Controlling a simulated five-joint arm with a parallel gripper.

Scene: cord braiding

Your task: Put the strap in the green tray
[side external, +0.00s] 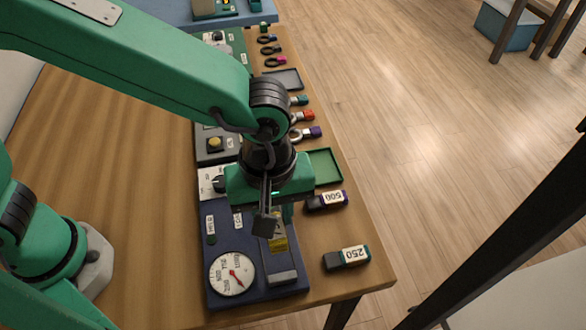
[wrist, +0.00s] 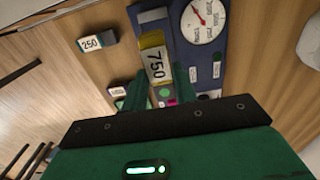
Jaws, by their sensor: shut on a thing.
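My gripper (side external: 273,215) is over the blue gauge panel (side external: 225,242). In the wrist view my gripper's fingers (wrist: 164,84) are on either side of a yellow block marked 750 (wrist: 154,60), and they are shut on it. The yellow block also shows in the side view (side external: 279,243), partly hidden by my gripper. The green tray (side external: 325,167) lies beyond my gripper, near the table's right edge; its visible part looks empty. I cannot make out anything that is clearly a strap.
Blocks marked 500 (side external: 327,200) and 250 (side external: 347,257) lie near the table's right edge. A round dial (side external: 232,273) is on the gauge panel. A dark tray (side external: 284,79) and several coloured ring-shaped items lie farther back. Bare wood is on the left.

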